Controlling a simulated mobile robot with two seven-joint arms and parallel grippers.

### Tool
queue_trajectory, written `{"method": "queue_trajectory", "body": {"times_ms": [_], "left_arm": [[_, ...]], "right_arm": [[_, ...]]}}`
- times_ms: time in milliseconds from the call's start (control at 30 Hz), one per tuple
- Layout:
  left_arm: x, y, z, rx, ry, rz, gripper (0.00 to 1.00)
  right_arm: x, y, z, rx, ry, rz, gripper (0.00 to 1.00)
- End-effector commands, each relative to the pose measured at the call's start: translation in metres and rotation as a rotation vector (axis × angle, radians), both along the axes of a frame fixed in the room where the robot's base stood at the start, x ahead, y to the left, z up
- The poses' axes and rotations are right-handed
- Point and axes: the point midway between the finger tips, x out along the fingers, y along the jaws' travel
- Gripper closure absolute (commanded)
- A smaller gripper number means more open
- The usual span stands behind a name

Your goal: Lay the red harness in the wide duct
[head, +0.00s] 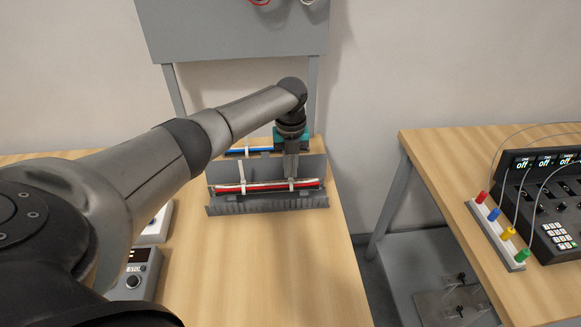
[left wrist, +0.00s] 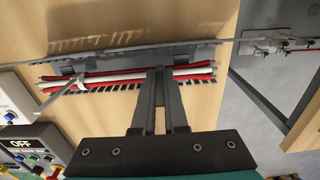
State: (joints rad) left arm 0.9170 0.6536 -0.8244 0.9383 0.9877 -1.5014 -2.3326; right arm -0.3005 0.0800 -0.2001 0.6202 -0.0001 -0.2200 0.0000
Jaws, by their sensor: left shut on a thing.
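The red harness (head: 255,188), a bundle of red, white and dark wires with pale ties, lies lengthwise along the wide grey slotted duct (head: 240,207) in the head view. My left gripper (head: 291,176) points down from above and is shut on the harness, right of its middle. In the left wrist view, the fingers (left wrist: 160,72) cross the harness (left wrist: 118,77), with slotted duct edges (left wrist: 100,88) beside it. I cannot tell how deep the harness sits in the duct. The fingers hide a short stretch of it. My right gripper is out of view.
A blue bundle (head: 248,150) lies behind the duct's tall grey wall (head: 240,170). Control boxes (head: 142,275) stand at left. A grey panel (head: 230,30) rises behind. The table in front of the duct is clear. A second table (head: 430,150) stands right, across a gap.

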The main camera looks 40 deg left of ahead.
Motion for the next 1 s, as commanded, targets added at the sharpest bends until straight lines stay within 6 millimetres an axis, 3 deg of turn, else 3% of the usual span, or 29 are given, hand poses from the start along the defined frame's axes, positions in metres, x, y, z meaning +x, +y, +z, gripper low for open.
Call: {"method": "queue_trajectory", "body": {"times_ms": [1000], "left_arm": [[0.000,0.000,-0.021,0.000,0.000,0.001,1.00]], "right_arm": [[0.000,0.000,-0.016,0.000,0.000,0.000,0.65]]}}
